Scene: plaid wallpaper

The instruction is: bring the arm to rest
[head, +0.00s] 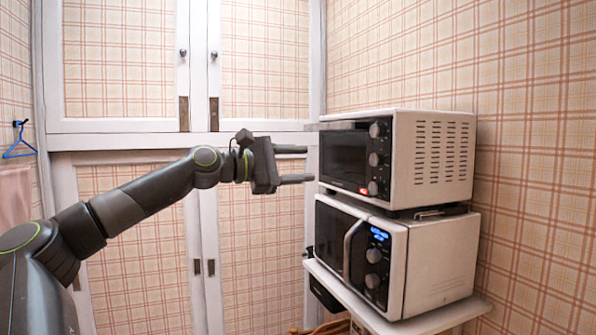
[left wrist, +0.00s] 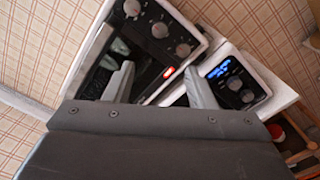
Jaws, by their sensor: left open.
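My left gripper (head: 295,165) reaches in from the left on my extended arm in the head view. Its two fingers are spread apart with nothing between them. The fingertips point right, just short of the front of the upper toaster oven (head: 430,160). In the left wrist view the two fingers (left wrist: 160,85) show apart, with the oven's dark front and knobs beyond them. Whether a fingertip touches the oven I cannot tell. My right gripper is in neither view.
The white toaster oven stands on a white microwave (head: 435,265) with a lit blue display. Both are on a white shelf (head: 440,320) against the plaid wall. Tall plaid-panelled cupboard doors (head: 120,60) stand behind my arm. A blue hanger (head: 19,142) hangs at the far left.

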